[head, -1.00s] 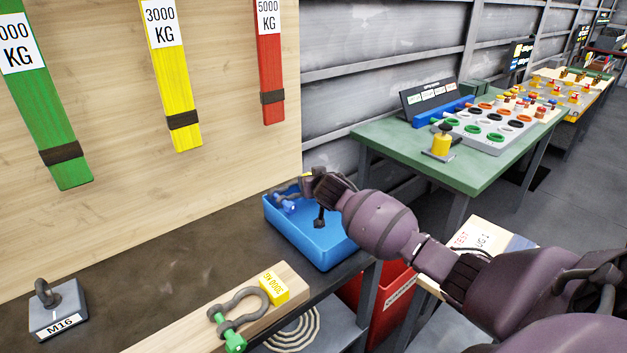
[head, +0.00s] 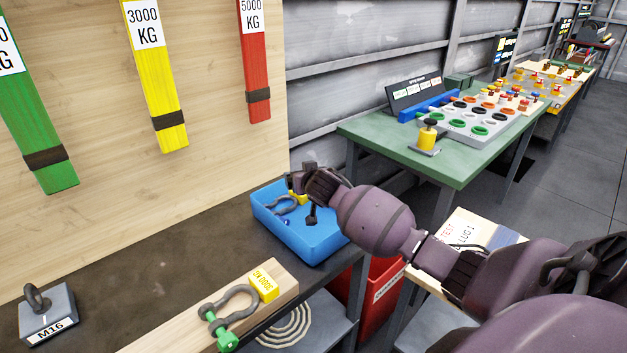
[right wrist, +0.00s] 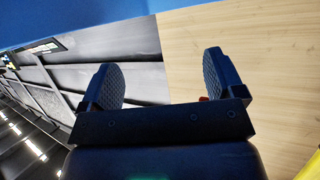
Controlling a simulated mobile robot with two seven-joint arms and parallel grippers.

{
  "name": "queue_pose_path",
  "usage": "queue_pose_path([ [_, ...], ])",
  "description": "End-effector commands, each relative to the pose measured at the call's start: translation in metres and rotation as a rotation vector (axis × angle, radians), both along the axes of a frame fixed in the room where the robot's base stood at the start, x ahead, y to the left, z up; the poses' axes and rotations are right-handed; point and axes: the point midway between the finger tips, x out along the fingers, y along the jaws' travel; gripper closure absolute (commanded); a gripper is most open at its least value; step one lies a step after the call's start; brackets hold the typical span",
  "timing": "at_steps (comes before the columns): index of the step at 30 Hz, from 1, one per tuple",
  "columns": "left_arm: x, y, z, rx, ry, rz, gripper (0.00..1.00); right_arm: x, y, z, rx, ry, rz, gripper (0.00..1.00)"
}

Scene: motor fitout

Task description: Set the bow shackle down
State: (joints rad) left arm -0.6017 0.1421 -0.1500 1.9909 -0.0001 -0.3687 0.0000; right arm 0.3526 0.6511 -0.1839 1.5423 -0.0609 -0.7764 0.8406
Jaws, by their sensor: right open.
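A grey bow shackle (head: 283,207) with a blue pin end lies in the blue tray (head: 318,248) on the dark bench. My right gripper (head: 302,180) is over the back of the tray, above and beside that shackle. In the right wrist view its two fingers (right wrist: 158,82) stand wide apart with nothing between them. Another bow shackle (head: 236,297), grey with a green pin, lies on a wooden block (head: 180,322) beside a yellow 3000 KG tag (head: 264,284). My left gripper is not in view.
A grey M16 block with an eye (head: 47,312) sits at the bench's left. Green, yellow (head: 155,80) and red straps hang on the wooden board behind. A red bin (head: 382,295) stands below the tray. The bench between M16 block and tray is mostly clear.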

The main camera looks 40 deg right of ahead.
Motion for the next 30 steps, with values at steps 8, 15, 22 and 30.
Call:
queue_pose_path([
  [8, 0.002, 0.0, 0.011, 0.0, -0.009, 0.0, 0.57, -0.041, 0.014, 0.018, 0.002, -0.001, 0.0, 0.12],
  [15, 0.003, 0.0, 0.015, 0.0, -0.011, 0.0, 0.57, -0.067, 0.022, 0.029, 0.001, 0.0, 0.001, 0.12],
  [22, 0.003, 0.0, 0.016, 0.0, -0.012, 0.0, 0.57, -0.076, 0.025, 0.033, 0.001, 0.001, 0.0, 0.12],
  [30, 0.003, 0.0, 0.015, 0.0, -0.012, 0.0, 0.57, -0.076, 0.025, 0.033, 0.001, 0.001, 0.0, 0.12],
])
